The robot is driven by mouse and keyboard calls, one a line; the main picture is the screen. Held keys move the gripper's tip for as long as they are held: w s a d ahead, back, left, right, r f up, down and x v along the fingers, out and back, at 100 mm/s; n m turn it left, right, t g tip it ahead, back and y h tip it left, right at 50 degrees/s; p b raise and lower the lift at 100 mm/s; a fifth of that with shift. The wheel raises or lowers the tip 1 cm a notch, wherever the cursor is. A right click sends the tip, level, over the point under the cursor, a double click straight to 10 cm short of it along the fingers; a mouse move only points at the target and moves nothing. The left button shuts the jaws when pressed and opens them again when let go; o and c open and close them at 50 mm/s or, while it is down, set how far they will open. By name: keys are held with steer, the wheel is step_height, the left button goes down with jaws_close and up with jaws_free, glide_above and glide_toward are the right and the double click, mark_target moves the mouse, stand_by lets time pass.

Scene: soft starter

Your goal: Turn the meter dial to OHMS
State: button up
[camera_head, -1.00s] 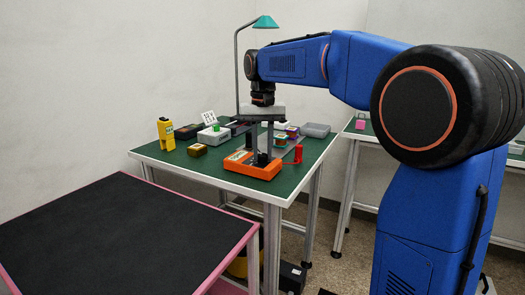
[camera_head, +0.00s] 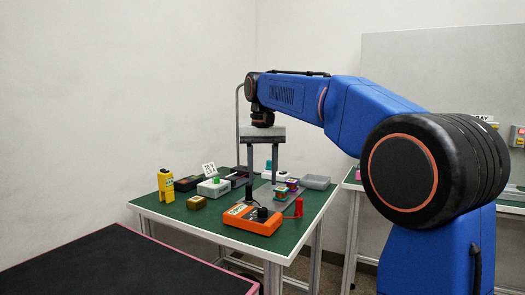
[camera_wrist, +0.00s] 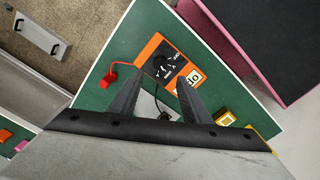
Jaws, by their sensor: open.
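The orange meter (camera_head: 252,218) lies on the green-topped table near its front edge. Its black dial knob (camera_head: 262,214) stands up from the meter's face. In the wrist view the dial (camera_wrist: 160,62) sits on a black panel with white markings too small to read, so I cannot tell which setting it points to.
A red probe (camera_head: 298,207) on a lead stands right of the meter. A black-topped table (camera_head: 110,250) stands in front.

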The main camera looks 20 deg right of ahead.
step_height(320, 180, up, 8)
stand_by(0.4)
steer(key=s+d+f+n+t, duration=0.1)
steer(key=s+d+f+t, duration=0.1)
steer(key=s+f, duration=1.5)
steer(key=s+d+f+n+t, duration=0.1)
steer(key=s+d+f, duration=0.4)
steer(key=s+f, duration=1.2)
steer(key=shift+f+n+t, duration=0.2)
steer(key=shift+n+t, duration=0.2)
steer(key=shift+t, duration=0.5)
